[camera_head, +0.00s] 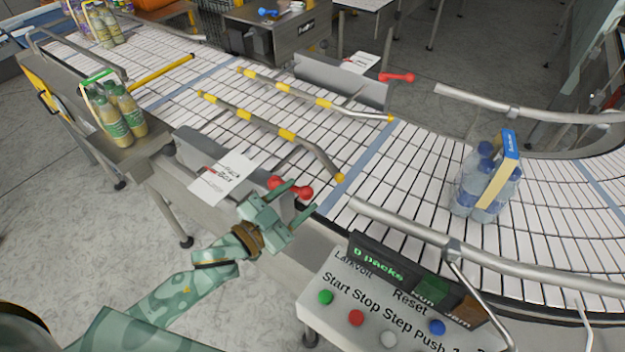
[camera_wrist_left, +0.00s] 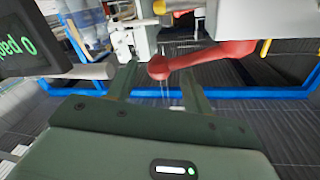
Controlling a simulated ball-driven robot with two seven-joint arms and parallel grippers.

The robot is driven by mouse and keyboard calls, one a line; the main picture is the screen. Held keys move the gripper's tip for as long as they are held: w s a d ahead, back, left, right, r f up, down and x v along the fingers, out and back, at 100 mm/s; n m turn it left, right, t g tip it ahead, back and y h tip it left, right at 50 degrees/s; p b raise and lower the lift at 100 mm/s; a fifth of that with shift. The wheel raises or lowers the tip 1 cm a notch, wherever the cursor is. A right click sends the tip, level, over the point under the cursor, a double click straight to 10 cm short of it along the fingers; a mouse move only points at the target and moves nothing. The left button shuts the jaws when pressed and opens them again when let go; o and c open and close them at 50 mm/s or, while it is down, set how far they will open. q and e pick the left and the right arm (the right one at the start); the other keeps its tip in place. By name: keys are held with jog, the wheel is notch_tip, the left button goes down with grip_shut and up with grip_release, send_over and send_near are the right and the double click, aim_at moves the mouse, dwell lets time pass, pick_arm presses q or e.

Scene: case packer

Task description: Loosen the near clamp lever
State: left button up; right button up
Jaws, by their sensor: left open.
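The near clamp lever (camera_head: 303,192) is red with round ends and sits on the near side of the conveyor by the grey clamp block. My left gripper (camera_head: 298,198) is at the lever, its two fingers apart. In the left wrist view the red lever (camera_wrist_left: 215,55) reaches from the upper right, its round knob at the gap between the open fingertips (camera_wrist_left: 158,82). I cannot tell whether the fingers touch it. My right gripper is not seen.
A far red lever (camera_head: 397,77) is across the conveyor (camera_head: 345,135). Striped guide rails (camera_head: 265,122) run along it. A pack of blue-capped bottles (camera_head: 470,180) stands on the belt. A button panel (camera_head: 375,305) is right of my gripper. Juice bottles (camera_head: 113,122) stand at left.

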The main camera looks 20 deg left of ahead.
pick_arm(q)
jog(key=x, duration=0.5)
jog(key=shift+d, duration=0.1)
jog(key=shift+c, duration=0.3)
grip_shut()
